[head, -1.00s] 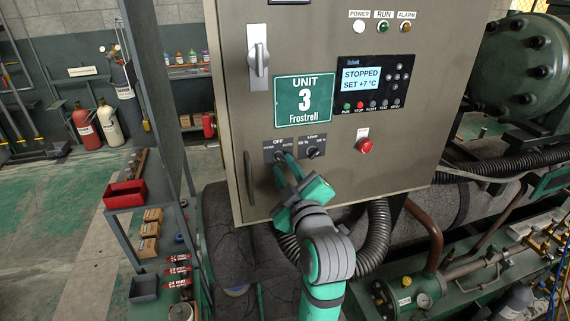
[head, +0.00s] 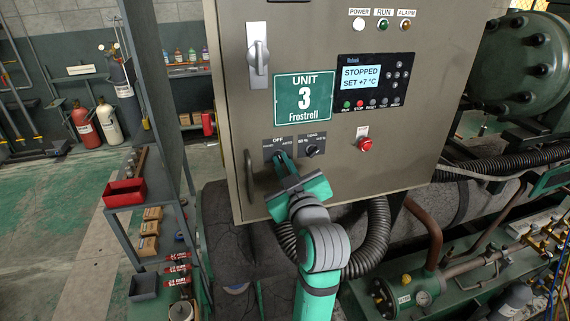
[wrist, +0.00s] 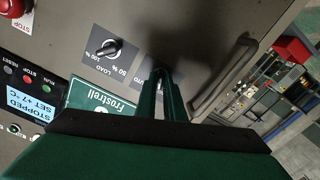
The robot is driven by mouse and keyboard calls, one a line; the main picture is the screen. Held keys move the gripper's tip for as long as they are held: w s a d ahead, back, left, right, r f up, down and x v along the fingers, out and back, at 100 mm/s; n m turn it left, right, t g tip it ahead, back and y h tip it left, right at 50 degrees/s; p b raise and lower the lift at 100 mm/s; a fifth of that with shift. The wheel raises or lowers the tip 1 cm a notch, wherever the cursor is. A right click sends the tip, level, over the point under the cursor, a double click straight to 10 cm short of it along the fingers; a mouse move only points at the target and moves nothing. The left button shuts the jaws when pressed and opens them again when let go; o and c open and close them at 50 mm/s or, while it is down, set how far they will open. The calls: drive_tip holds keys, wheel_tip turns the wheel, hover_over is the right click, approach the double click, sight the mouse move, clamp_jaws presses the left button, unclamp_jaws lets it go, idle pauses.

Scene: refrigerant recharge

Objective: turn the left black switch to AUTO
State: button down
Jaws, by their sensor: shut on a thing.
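The left black switch sits on the lower part of the grey cabinet door (head: 235,110), on a dark plate (head: 270,155) lettered OFF at the top, with smaller words at each side. My gripper (head: 281,160) reaches up to it from below and is shut on its knob. In the wrist view my two green fingers (wrist: 161,80) come together over the knob. They hide most of it, so its pointing direction cannot be read. The right black switch (head: 312,150), lettered LOAD, is just to the right and apart from my fingers.
A red push button (head: 365,144) stands right of the switches. A display (head: 361,78) above reads STOPPED, SET +7 °C. The door handle (head: 249,176) is close on the left of my gripper. A black corrugated hose (head: 378,235) runs below the cabinet.

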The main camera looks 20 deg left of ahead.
drive_tip(key=shift+d, duration=0.1)
drive_tip(key=m, duration=0.4)
idle(0.3)
drive_tip(key=shift+r+m, duration=0.1)
drive_tip(key=shift+m, duration=0.7)
drive_tip(key=m, duration=0.3)
drive_tip(key=shift+m, duration=0.3)
